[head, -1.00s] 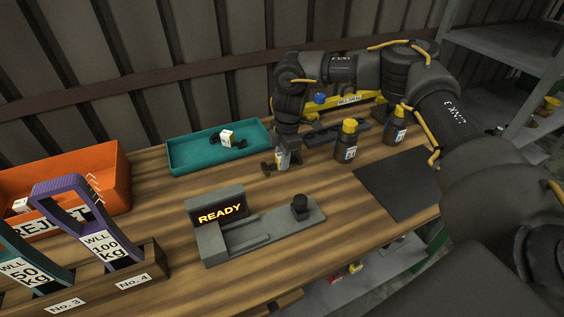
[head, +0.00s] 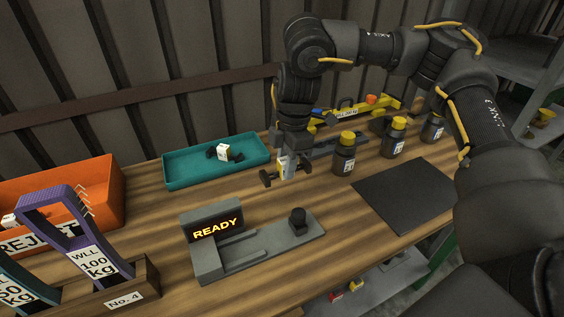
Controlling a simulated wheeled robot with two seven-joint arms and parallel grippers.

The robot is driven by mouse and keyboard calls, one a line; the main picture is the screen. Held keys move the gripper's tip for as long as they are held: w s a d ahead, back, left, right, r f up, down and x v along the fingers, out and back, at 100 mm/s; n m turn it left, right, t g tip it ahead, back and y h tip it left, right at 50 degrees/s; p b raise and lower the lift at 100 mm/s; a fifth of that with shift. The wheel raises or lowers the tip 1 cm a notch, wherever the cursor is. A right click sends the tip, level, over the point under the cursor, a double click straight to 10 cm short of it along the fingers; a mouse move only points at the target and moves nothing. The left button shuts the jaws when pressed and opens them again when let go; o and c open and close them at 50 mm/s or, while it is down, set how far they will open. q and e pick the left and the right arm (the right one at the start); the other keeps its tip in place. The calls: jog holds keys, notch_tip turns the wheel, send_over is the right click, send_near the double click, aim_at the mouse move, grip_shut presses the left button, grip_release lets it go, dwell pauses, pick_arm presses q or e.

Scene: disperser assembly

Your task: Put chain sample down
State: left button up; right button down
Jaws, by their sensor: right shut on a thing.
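My right gripper (head: 287,172) points down over the table, between the teal tray and the dark bottles. It is shut on a chain sample (head: 268,179), whose dark end sticks out to the left of the fingers. The rest of this sample is mostly hidden by the gripper. I cannot tell whether it touches the table. Another sample, dark with a white tag (head: 224,153), lies in the teal tray (head: 190,181). The grey tester (head: 212,261) with a lit READY display (head: 215,229) and a dark post (head: 298,221) stands in front of the gripper. My left gripper is not in view.
An orange reject bin (head: 95,185) is at the left, behind a wooden rack (head: 150,274) with a purple WLL 100 kg piece (head: 45,212). Several dark, yellow-capped bottles (head: 345,155) stand right of my gripper. A black mat (head: 405,195) lies empty at the right.

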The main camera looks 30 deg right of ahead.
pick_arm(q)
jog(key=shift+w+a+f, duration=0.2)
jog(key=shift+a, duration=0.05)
pick_arm(e)
jog(key=s, duration=0.1)
jog(key=s+r, duration=0.1)
jog(key=s+a+r, duration=0.1)
jog(key=shift+s+a, duration=0.1)
jog(key=shift+s, duration=0.3)
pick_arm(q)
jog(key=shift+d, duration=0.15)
